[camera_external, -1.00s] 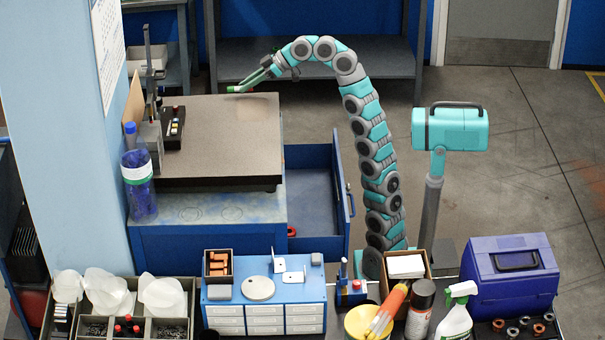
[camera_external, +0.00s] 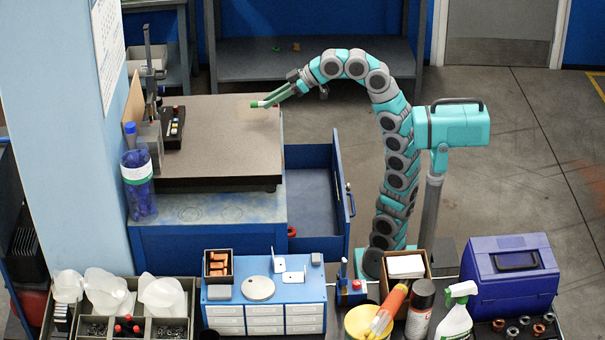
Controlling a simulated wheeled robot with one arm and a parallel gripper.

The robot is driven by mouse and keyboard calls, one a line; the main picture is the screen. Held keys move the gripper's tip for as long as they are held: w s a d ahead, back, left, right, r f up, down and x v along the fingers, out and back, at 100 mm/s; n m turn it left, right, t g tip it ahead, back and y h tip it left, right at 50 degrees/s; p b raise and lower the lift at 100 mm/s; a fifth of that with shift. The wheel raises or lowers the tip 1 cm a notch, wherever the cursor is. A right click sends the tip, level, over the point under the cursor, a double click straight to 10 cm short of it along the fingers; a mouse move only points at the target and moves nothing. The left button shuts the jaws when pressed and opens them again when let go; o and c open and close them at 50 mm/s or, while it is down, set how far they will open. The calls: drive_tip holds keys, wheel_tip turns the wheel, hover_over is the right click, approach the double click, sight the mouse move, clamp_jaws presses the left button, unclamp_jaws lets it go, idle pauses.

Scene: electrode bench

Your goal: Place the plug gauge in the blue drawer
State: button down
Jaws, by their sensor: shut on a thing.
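My gripper (camera_external: 268,101) is shut on a small item with a green end and a pale part, likely the plug gauge (camera_external: 256,105). The fingers hide much of it. It is held over the right part of the dark surface plate, near the plate's right edge; the height of the gap is hard to judge. The blue drawer (camera_external: 318,164) is pulled open to the right of the blue cabinet, lower than the plate. The drawer is below and to the right of my gripper in the picture.
A small orange-red item (camera_external: 291,231) lies in the drawer's near left corner. The surface plate (camera_external: 220,140) carries a black box with buttons (camera_external: 172,127) and a gauge stand (camera_external: 149,75) at its left. A blue bottle (camera_external: 138,185) stands at left. A cluttered bench fills the front.

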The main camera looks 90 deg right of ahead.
drive_tip(key=w, duration=0.4)
drive_tip(key=w+p, duration=0.1)
drive_tip(key=w, duration=0.4)
drive_tip(key=w+d+f+p, duration=0.1)
drive_tip(key=w, duration=0.3)
drive_tip(key=shift+w, duration=0.25)
drive_tip(key=shift+f, duration=1.9)
drive_tip(key=shift+b, duration=0.35)
drive_tip(key=shift+f, duration=0.2)
drive_tip(key=c, duration=0.7)
unclamp_jaws()
